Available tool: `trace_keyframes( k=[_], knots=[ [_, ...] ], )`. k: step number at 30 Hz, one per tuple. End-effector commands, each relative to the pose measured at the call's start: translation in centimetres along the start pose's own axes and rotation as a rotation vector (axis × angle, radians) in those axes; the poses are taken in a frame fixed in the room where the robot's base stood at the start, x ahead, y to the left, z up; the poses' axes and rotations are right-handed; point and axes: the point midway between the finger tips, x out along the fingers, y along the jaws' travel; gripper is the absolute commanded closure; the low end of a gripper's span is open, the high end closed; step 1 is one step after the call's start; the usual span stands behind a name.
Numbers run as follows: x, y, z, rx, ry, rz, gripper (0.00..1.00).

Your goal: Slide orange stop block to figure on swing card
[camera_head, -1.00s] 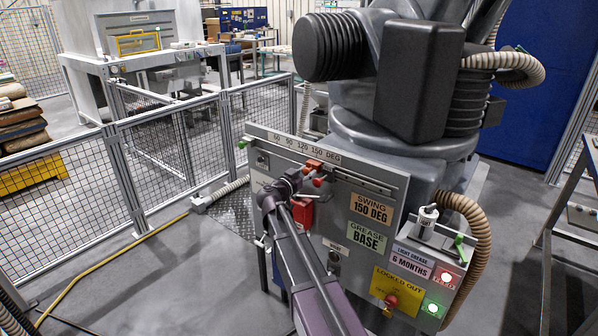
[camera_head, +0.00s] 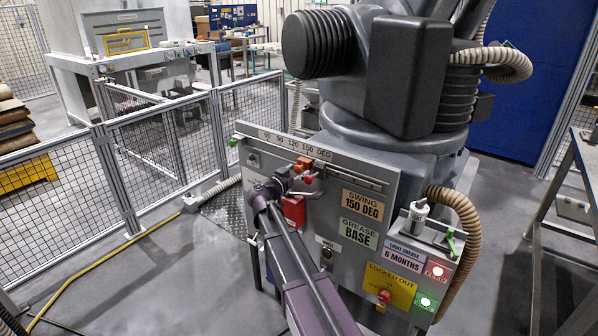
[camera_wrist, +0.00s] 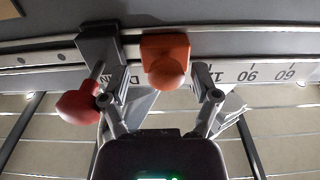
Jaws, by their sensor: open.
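The orange stop block (camera_head: 304,163) sits on the rail under the degree scale (camera_head: 293,143) on the grey panel. In the head view it is below about the 120 to 150 marks. The swing card (camera_head: 362,205) reads "SWING 150 DEG". My gripper (camera_head: 293,178) is at the rail just in front of the block. In the wrist view, my gripper (camera_wrist: 160,90) has its fingers apart, one on each side of the orange block (camera_wrist: 165,62). The block hides part of the scale between "12" and "D". Contact with the fingers cannot be told.
A red knob (camera_wrist: 77,106) is beside the left finger in the wrist view. A red tag-like part (camera_head: 294,209) hangs below the rail. A yellow "LOCKED OUT" plate (camera_head: 390,288) and lit lamps are lower right. Mesh fence (camera_head: 160,150) stands left.

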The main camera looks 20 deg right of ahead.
Motion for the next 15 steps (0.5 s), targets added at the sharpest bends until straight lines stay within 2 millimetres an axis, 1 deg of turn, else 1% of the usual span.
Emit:
trace_keyframes(
  k=[5, 15],
  knots=[
    [-2.0, 0.1, 0.0, 0.0, 0.0, -0.003, 0.21],
    [-7.5, 0.2, 0.0, 0.0, -0.001, -0.001, 0.21]
  ],
)
